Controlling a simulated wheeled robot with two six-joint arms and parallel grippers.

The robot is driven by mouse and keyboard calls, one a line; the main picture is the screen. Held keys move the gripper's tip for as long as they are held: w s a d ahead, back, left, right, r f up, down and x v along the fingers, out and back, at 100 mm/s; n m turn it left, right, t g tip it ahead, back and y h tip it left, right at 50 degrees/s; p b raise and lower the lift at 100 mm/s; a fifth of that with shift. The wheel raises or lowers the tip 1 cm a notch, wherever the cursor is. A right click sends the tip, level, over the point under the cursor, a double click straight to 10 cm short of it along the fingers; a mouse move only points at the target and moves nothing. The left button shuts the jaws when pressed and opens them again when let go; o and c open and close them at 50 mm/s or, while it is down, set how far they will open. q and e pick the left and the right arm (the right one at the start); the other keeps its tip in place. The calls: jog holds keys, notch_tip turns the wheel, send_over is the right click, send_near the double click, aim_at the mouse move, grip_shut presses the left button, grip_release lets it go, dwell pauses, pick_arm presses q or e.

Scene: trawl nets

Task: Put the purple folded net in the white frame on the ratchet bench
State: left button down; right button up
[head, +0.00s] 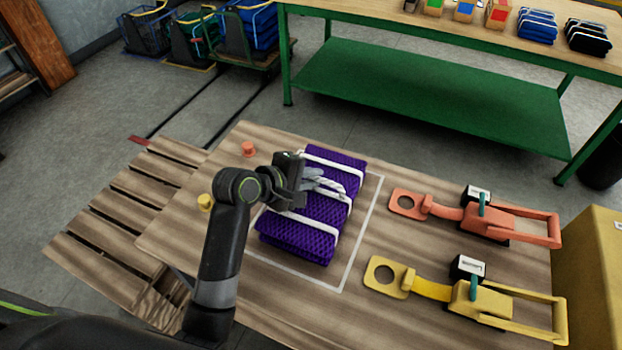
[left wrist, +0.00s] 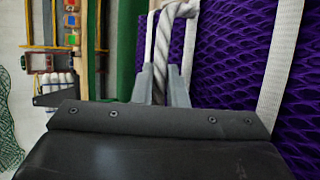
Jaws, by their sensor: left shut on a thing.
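The purple folded net (head: 311,230), bound with white straps, lies on the wooden ratchet bench (head: 220,172). My right gripper is not in view.
An orange ratchet (head: 480,218) and a yellow ratchet (head: 465,295) lie right of the frame. An orange peg (head: 248,149) and a yellow peg (head: 205,201) stand at left. A green table (head: 430,97) with small goods stands behind; a yellow box (head: 595,270) is at right.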

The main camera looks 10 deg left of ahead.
pick_arm(q)
jog(key=shift+f, duration=0.15)
jog(key=c, duration=1.5)
grip_release()
jog(key=shift+f, duration=0.15)
jog(key=shift+o, duration=0.2)
jog(key=p+v, duration=0.1)
jog(key=v, duration=1.1)
jog(key=shift+s, duration=0.15)
